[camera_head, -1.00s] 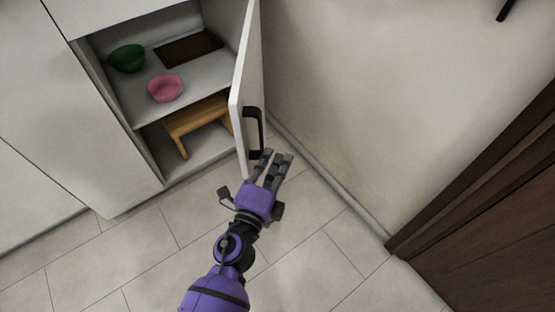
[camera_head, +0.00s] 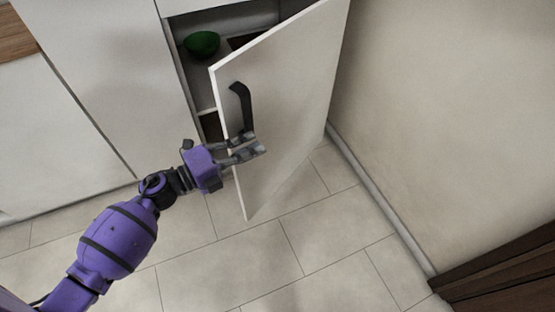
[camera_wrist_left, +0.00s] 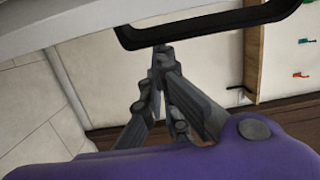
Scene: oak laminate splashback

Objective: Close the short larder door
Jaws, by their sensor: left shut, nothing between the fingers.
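The short larder door (camera_head: 290,95) is white and stands partly open, hinged on its right side, with its free edge toward me. Its black handle (camera_head: 243,108) is on the outer face near the free edge. My left gripper (camera_head: 262,147) is shut and empty, in front of the door's outer face just below the handle. In the left wrist view the shut fingers (camera_wrist_left: 161,60) lie just below the black handle (camera_wrist_left: 200,30). I cannot tell whether they touch the door. My right gripper is not in view.
A plain wall (camera_head: 440,130) stands to the right, with a dark wooden piece (camera_head: 510,270) at lower right. The tiled floor (camera_head: 240,265) is clear.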

